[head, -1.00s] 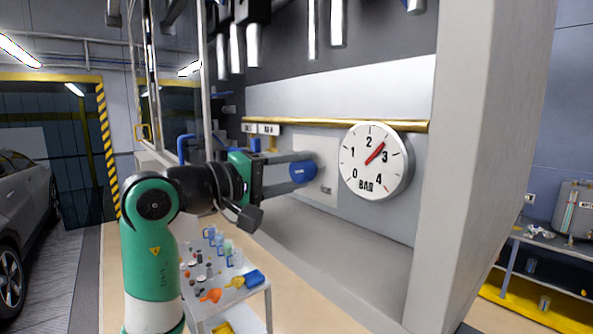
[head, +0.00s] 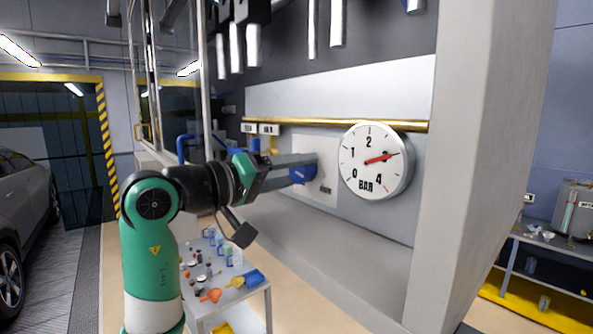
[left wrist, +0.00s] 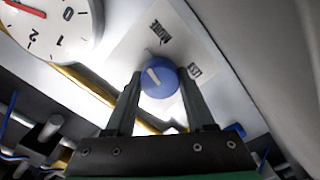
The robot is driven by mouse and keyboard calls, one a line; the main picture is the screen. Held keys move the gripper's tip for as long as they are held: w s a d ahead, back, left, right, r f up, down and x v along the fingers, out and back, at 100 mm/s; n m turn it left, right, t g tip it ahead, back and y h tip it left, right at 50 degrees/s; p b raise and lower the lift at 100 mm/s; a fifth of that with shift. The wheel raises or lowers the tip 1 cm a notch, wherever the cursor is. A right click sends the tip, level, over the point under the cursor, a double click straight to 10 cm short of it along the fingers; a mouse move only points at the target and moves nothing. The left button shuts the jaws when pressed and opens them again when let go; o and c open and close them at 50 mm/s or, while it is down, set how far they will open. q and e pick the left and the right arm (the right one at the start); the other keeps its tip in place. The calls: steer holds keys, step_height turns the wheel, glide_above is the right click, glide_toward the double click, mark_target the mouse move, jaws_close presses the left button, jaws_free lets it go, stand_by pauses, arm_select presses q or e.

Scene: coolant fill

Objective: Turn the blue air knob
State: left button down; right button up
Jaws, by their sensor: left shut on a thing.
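The blue air knob (head: 299,175) sits on a pale plate (head: 327,180) on the wall panel, left of the gauge. My left gripper (head: 306,168) is shut on the knob, one finger on each side. In the left wrist view the blue knob (left wrist: 160,80) lies between the two fingertips, and its white pointer mark is tilted. The round white BAR gauge (head: 369,162) has a red needle pointing right and slightly up, at about 3. In the head view the fingers partly hide the knob. My right gripper is not in view.
A yellow pipe (head: 340,123) runs along the wall above the plate and behind the gauge. A large grey post (head: 480,150) stands to the right. A small cart (head: 235,297) with bottles and funnels stands below my left arm.

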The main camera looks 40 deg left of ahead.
arm_select(q)
steer(key=shift+d, duration=0.1)
steer(key=shift+c, duration=1.3)
jaws_free()
steer(key=s+a+b, duration=0.1)
steer(key=s+b, duration=0.3)
steer(key=s, duration=0.7)
steer(key=shift+s+a+b, duration=0.25)
steer(key=shift+s+b, duration=0.05)
steer(key=shift+b, duration=0.05)
